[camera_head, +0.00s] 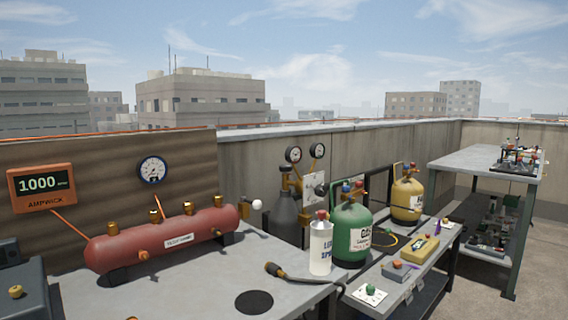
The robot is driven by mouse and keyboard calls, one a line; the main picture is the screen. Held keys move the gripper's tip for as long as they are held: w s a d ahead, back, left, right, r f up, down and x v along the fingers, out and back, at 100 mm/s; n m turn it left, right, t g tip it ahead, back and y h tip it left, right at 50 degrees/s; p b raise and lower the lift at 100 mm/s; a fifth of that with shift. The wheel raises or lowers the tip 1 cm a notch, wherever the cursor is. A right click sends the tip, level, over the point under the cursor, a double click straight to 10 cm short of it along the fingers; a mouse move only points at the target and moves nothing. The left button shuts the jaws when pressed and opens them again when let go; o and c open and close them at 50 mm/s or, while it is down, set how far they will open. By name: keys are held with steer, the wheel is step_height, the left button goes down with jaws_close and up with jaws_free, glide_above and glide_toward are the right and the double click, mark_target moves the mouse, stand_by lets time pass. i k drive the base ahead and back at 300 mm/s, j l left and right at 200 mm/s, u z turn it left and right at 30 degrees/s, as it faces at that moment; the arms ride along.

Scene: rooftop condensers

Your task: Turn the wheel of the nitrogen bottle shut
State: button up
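A dark grey bottle (285,216) with a brass fitting and two round gauges (293,154) on top stands behind the benches, by the parapet wall. It looks like the nitrogen bottle, but I can read no label on it. Its lower part is hidden behind the bench. I cannot clearly make out its wheel or tell whether it is turned open or shut. My gripper is not in view.
The near bench (210,290) holds a red tank (165,241), a white spray can (320,248) and a black torch-like tool (290,277). Right of it are a green cylinder (351,224), a yellow cylinder (407,200) and a low bench with instruments. Open floor (480,305) lies at right.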

mark_target(285, 168)
steer(key=i+l+u, duration=0.15)
steer(key=l, duration=0.25)
steer(key=i+l+u, duration=0.15)
steer(key=l, duration=0.3)
steer(key=i+l+u, duration=0.15)
steer(key=l, duration=0.3)
steer(key=i+l+u, duration=0.2)
steer(key=l, duration=0.3)
steer(key=i+l+u, duration=0.15)
steer(key=l, duration=0.3)
steer(key=k, duration=0.05)
